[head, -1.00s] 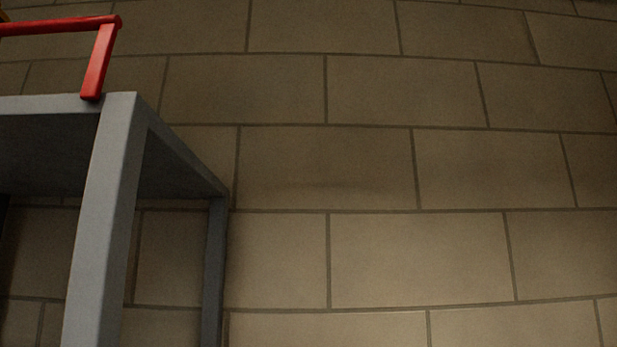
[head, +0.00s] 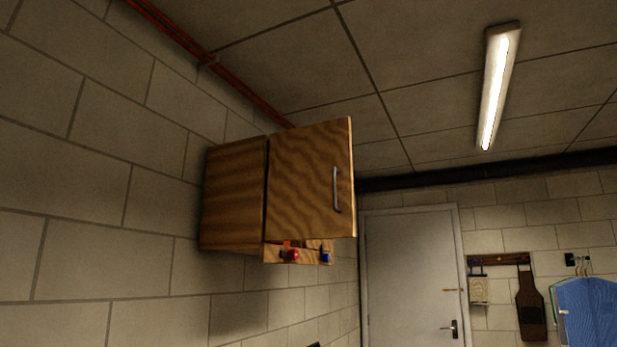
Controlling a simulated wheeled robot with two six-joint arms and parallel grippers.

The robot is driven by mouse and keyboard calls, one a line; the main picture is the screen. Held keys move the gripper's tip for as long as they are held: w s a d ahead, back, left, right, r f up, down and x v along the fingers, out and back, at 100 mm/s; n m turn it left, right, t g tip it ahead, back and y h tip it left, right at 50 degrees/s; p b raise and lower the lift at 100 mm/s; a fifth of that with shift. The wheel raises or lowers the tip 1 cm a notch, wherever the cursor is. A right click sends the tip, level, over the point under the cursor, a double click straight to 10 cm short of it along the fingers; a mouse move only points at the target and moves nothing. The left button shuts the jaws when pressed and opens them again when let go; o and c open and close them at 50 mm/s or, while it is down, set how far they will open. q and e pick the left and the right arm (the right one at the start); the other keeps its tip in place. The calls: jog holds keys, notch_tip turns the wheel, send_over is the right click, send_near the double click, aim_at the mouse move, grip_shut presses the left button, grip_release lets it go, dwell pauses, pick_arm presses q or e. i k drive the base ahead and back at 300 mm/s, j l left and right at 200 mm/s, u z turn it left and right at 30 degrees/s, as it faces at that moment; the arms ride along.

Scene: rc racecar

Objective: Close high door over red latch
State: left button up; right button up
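A wooden wall cabinet (head: 234,200) hangs high on the brick wall, left of the middle in the head view. Its door (head: 305,185), with a curved metal handle (head: 336,189), stands open and sticks out from the cabinet front. A red latch knob (head: 293,255) shows at the cabinet's lower front edge, below the door. A blue knob (head: 326,257) sits to the right of it. The door hides most of the cabinet's inside. Neither of my grippers is in view.
A pale room door (head: 410,280) is shut in the back wall. To its right are a wooden hook rack (head: 500,259) and blue clothes (head: 588,312) on hangers. A red pipe (head: 200,58) and a lit lamp (head: 495,90) run along the ceiling. The space before the cabinet looks clear.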

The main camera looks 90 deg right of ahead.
aim_at(310, 194)
jog(key=z, duration=2.7)
